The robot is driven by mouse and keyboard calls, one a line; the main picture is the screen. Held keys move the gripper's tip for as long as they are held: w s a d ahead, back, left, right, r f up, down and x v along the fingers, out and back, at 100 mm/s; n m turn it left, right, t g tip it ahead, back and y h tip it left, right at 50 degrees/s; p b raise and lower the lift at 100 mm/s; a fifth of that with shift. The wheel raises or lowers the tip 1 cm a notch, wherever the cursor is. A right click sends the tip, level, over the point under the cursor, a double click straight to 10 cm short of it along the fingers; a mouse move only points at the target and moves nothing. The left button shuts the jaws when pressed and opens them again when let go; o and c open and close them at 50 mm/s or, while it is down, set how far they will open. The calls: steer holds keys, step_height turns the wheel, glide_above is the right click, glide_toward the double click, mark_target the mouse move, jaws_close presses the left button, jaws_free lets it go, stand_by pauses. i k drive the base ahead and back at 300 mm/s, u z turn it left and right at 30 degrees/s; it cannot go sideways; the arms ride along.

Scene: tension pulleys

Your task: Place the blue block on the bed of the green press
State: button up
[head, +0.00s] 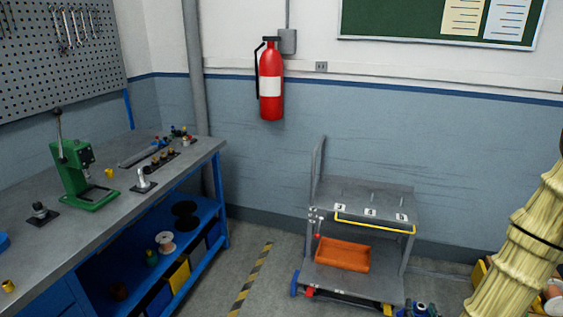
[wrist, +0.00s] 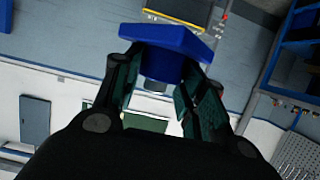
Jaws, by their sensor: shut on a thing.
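The green press (head: 81,175) stands on the grey workbench at the left of the head view, its lever pointing up. In the wrist view, the blue block (wrist: 168,50) sits between the fingers of my gripper (wrist: 165,75). My gripper is shut on it and holds it up in the air, away from the bench. The block has a wide flat part and a narrower part between the fingers. My gripper is not visible in the head view.
The workbench (head: 130,195) also holds a small post on a plate (head: 143,182), a knob on a dark plate (head: 40,213), yellow cups and a rack of small parts. A grey cart (head: 370,195) with an orange bin (head: 343,254) stands right. Open floor lies between.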

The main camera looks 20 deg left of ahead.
mark_target(94, 194)
steer(key=i, duration=2)
steer(key=u, duration=3.5)
steer(key=i, duration=1)
steer(key=z, duration=0.05)
